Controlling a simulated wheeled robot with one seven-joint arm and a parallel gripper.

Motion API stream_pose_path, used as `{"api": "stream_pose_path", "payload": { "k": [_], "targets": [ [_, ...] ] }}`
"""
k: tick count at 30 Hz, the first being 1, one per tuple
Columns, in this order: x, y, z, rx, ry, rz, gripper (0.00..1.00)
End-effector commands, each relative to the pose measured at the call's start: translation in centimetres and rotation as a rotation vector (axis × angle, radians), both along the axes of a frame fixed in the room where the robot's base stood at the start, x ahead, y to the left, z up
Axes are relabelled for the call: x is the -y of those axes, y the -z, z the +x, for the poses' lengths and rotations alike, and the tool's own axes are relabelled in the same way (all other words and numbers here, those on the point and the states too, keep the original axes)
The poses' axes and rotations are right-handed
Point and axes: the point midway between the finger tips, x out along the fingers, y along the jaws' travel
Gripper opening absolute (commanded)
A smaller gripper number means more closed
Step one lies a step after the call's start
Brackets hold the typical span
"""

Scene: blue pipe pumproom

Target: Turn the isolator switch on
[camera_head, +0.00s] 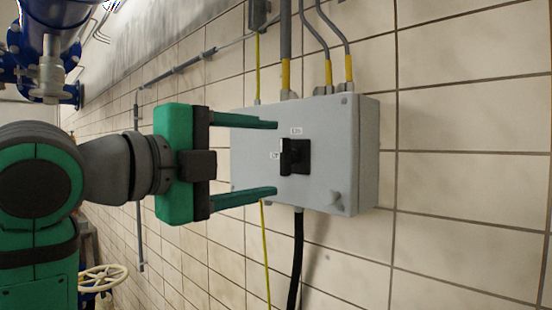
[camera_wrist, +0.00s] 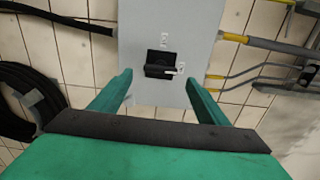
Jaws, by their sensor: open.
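The isolator switch is a black rotary handle (camera_head: 295,157) on the front of a grey box (camera_head: 345,150) mounted on the tiled wall. Small white labels sit beside the handle. My gripper (camera_head: 276,158) is open, with its two green fingers pointing at the box, one above and one below the handle's height. In the wrist view the handle (camera_wrist: 161,64) shows beyond the fingertips, roughly between them. Nothing is held. I cannot tell whether the fingertips touch the box face.
Conduits with yellow ends (camera_head: 327,72) enter the box top, and a black cable (camera_head: 296,260) leaves below. A coiled black hose (camera_wrist: 28,100) hangs at the left in the wrist view. Blue pipes (camera_head: 50,40) and a cream handwheel (camera_head: 103,278) stand at the left.

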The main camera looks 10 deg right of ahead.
Motion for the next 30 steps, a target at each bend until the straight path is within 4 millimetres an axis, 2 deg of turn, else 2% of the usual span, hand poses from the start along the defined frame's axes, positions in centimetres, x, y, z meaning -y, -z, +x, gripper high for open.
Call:
{"api": "stream_pose_path", "payload": {
  "k": [6, 14, 26, 30],
  "targets": [
    [-3.3, 0.0, -2.2, 0.001, -0.001, 0.001, 0.69],
    [-5.2, 0.0, -3.5, -0.001, 0.002, 0.001, 0.69],
    [-5.6, 0.0, -3.4, 0.0, -0.002, -0.007, 0.69],
    [-7.6, -0.6, -2.0, 0.004, -0.033, -0.073, 0.69]
  ]
}}
